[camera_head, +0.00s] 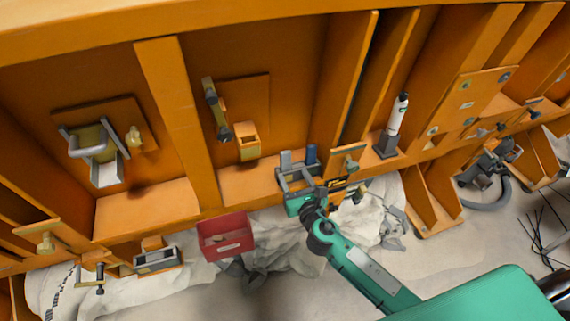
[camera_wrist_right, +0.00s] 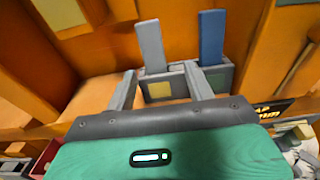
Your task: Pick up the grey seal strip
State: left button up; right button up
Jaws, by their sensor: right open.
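The grey seal strip (camera_wrist_right: 150,45) stands upright in a small grey two-slot holder (camera_wrist_right: 217,78) in the right wrist view. It also shows in the head view (camera_head: 285,160). A blue strip (camera_wrist_right: 212,38) stands in the slot to its right, and it shows in the head view too (camera_head: 311,153). My right gripper (camera_wrist_right: 161,70) is open, with its fingers pointing at the holder. In the wrist view the grey strip appears between the two fingers; I cannot tell how far beyond the tips it is. The right gripper (camera_head: 298,174) covers part of the holder in the head view. My left gripper is not in view.
The holder sits on the orange frame's ledge (camera_head: 240,187). A white tube in a dark stand (camera_head: 386,145) is to the right. A red box (camera_head: 226,236) hangs below left. Upright orange ribs (camera_head: 177,115) divide the bays. A grey hose (camera_head: 490,203) lies at right.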

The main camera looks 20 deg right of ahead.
aim_at(286, 165)
jog(key=w, duration=0.1)
jog(key=w+p, duration=0.1)
jog(key=w, duration=0.1)
jog(key=w+a, duration=0.1)
jog(key=w, duration=0.1)
jog(key=shift+w+r, duration=0.25)
jog(key=shift+r, duration=0.1)
jog(key=shift+w+f+p, duration=0.1)
jog(key=shift+w+p, duration=0.2)
jog(key=shift+w, duration=0.05)
jog(key=shift+d, duration=0.1)
jog(key=c, duration=1.1)
jog(key=shift+c, duration=0.2)
notch_tip(286, 165, up, 8)
jog(key=shift+f+p, duration=0.1)
jog(key=shift+p, duration=1)
notch_tip(286, 165, up, 12)
